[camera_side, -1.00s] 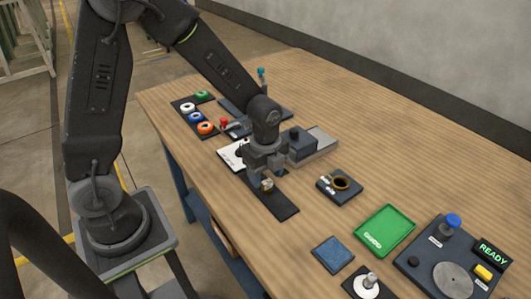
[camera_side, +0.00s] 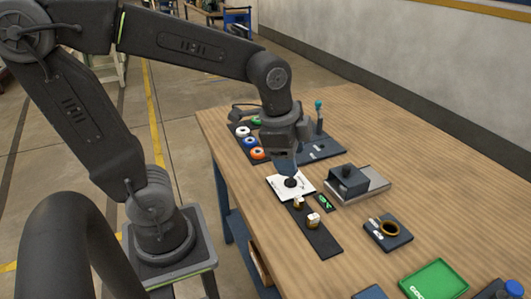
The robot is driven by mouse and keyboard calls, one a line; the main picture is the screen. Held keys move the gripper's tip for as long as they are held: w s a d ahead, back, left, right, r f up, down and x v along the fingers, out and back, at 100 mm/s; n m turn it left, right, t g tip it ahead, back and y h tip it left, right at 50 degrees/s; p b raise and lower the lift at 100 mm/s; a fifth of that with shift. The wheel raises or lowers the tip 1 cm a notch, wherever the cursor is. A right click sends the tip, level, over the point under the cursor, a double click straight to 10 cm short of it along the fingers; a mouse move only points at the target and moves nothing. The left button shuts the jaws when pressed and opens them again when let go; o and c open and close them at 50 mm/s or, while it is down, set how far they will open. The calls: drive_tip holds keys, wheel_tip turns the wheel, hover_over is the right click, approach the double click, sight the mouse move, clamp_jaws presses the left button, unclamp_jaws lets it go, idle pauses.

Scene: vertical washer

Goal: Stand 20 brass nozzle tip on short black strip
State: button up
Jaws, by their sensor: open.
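The short black strip (camera_side: 325,243) lies on the wooden table, running from the white card toward the front edge. Two small brass pieces with pale faces are on its far half: a nearer one (camera_side: 314,221) and a farther one (camera_side: 298,202). They look upright, but their markings are too small to read, so I cannot tell which is 20. My gripper (camera_side: 286,168) is open and points down above the white card (camera_side: 276,187), beyond the strip. A dark round piece (camera_side: 291,183) is on the card just below it. The fingertips are partly hard to make out.
A grey block fixture (camera_side: 350,182) stands right of the card, with a small green-lit display (camera_side: 325,203) beside it. A dark pad with a brass ring (camera_side: 388,229) and a green tray (camera_side: 434,281) lie right.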

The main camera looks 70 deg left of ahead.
drive_tip(key=s+r+n+t, duration=0.2)
drive_tip(key=s+n, duration=0.4)
drive_tip(key=n, duration=0.2)
drive_tip(key=shift+s+r+t, duration=0.15)
drive_tip(key=shift+s+t, duration=0.15)
drive_tip(key=shift+w+a+r, duration=0.1)
drive_tip(key=shift+w, duration=0.05)
drive_tip(key=shift+c, duration=0.2)
idle(0.5)
